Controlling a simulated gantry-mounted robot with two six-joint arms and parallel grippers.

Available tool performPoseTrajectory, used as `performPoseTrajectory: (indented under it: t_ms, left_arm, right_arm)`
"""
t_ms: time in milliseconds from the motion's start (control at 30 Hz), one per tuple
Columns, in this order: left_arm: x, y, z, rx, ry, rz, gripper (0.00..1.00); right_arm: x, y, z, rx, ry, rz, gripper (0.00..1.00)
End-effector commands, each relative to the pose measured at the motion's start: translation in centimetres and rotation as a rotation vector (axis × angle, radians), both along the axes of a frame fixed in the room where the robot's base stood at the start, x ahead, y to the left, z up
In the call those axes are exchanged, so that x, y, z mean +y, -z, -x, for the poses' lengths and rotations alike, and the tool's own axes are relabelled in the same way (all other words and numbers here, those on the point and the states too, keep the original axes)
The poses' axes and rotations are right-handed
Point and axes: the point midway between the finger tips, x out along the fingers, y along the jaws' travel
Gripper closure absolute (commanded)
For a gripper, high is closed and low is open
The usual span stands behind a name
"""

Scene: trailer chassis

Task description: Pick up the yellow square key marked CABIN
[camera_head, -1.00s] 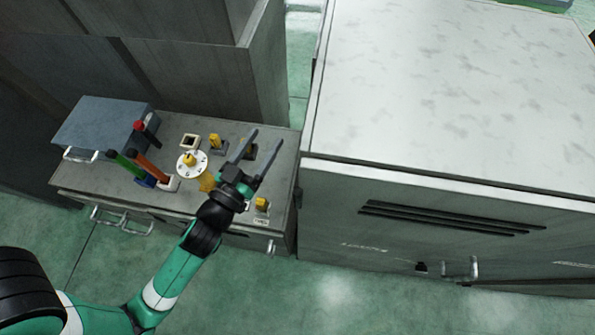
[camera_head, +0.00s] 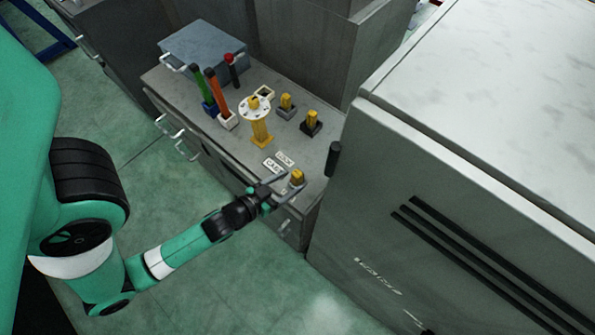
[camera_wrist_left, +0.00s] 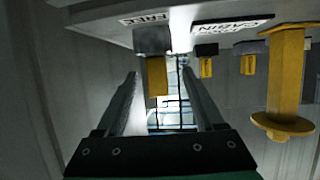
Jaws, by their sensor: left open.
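Small square yellow keys stand in dark bases on the grey cabinet. The nearest key (camera_head: 297,176) is at the front right corner and also shows in the left wrist view (camera_wrist_left: 157,76). A FREE plate (camera_wrist_left: 143,18) lies beside its base. A CABIN plate (camera_head: 272,165) lies to its left in the head view, and in the wrist view (camera_wrist_left: 228,25). I cannot tell which key bears the CABIN marking. My left gripper (camera_head: 294,180) is open and empty at the nearest key. In the wrist view, that key appears between its fingers (camera_wrist_left: 160,72); contact is unclear.
Two further yellow keys (camera_head: 286,103) (camera_head: 312,117) stand farther back. A yellow stand with a white disc (camera_head: 254,109), coloured handles (camera_head: 215,92) and a blue-grey box (camera_head: 204,49) are to the left. A large pale cabinet (camera_head: 420,190) rises close on the right.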

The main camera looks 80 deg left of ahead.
Motion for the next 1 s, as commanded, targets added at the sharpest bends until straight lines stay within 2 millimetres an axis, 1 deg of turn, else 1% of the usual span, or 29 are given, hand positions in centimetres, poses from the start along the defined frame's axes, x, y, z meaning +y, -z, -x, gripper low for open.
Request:
performPoseTrajectory:
  t_ms: [33,100,267,333,500,600,833,867,1000]
  left_arm:
    - [0.4,0.2,-0.7,-0.001,-0.001,0.0,0.3]
    - [0.7,0.6,-1.3,-0.001,-0.001,0.0,0.3]
    - [0.8,0.9,-1.7,0.0,0.001,0.0,0.3]
    - [1.0,1.0,-2.3,-0.002,0.001,-0.001,0.3]
    - [2.1,1.9,-4.9,-0.002,0.0,0.0,0.3]
    - [2.6,2.4,-5.8,0.0,0.0,0.0,0.3]
    - [2.8,2.5,-6.1,0.0,0.001,0.0,0.3]
    - [2.8,2.5,-6.1,0.0,0.001,0.0,0.32]
    - [2.8,2.5,-6.1,0.0,0.001,0.0,0.57]
  right_arm:
    - [0.0,-0.1,0.0,0.0,0.0,0.0,0.29]
    - [0.0,-0.1,0.0,0.001,0.0,0.0,0.29]
    - [0.0,0.0,0.0,0.001,0.0,0.0,0.29]
    - [0.0,0.1,0.0,0.001,0.0,0.0,0.29]
    - [0.0,0.4,0.0,0.001,0.0,0.0,0.29]
    - [0.0,0.4,0.0,0.001,0.0,0.0,0.29]
    - [0.0,0.4,0.0,0.001,0.0,0.0,0.29]
    - [0.0,0.4,0.0,0.001,0.0,0.0,0.29]
    - [0.0,0.4,0.0,0.001,0.0,0.0,0.29]
